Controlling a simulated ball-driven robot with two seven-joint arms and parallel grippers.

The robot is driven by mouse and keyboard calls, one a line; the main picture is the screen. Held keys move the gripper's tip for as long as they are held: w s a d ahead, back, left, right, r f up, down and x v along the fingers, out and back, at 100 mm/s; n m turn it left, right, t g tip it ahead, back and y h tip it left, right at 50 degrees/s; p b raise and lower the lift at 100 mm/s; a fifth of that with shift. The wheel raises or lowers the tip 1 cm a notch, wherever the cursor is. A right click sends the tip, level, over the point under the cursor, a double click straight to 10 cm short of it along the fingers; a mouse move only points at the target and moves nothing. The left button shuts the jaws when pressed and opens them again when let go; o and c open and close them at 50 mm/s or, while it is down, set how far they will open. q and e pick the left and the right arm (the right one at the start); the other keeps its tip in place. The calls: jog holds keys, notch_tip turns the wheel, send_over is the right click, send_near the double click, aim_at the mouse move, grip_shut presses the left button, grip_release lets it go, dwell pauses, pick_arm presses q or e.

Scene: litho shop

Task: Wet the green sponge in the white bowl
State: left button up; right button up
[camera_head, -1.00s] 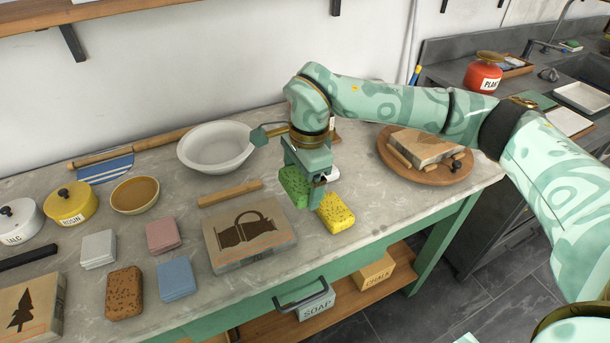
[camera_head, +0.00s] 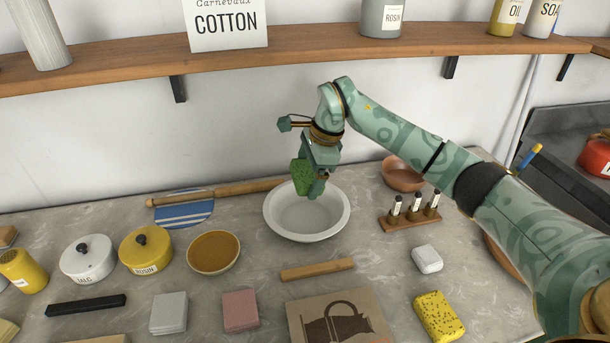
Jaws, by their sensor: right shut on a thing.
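The green sponge (camera_head: 303,177) is held in my right gripper (camera_head: 316,182), which is shut on it. The sponge hangs tilted above the back part of the white bowl (camera_head: 341,222). The bowl stands upright on the stone worktop near the wall, and its inside looks pale; I cannot tell from the view whether there is water in it. The sponge appears clear of the bowl's floor. My left gripper is not in view.
A yellow sponge (camera_head: 438,316) and a white block (camera_head: 427,259) lie to the right. A wooden rack (camera_head: 408,220) with small bottles stands right of the bowl. A wooden bar (camera_head: 316,269) lies in front, an amber bowl (camera_head: 213,252) left. A shelf (camera_head: 300,52) runs above.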

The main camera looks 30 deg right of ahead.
jog(key=shift+f+b, duration=2.75)
jog(key=shift+f, duration=2.2)
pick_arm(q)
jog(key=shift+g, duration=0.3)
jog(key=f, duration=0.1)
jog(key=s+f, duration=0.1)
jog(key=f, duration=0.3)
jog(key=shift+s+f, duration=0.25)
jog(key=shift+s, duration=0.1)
pick_arm(e)
notch_tip(320, 180, up, 7)
jog(key=p, duration=0.4)
jog(key=shift+f+p, duration=0.2)
jog(key=shift+p, duration=0.15)
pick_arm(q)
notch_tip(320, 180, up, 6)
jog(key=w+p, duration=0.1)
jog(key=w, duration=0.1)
pick_arm(e)
jog(key=shift+r, duration=0.8)
jog(key=shift+r, duration=0.1)
notch_tip(320, 180, up, 4)
jog(key=p, duration=0.3)
jog(key=shift+r+p, duration=0.1)
jog(key=shift+p, duration=0.3)
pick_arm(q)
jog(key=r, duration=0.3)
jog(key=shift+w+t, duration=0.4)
pick_arm(e)
jog(key=shift+f, duration=0.2)
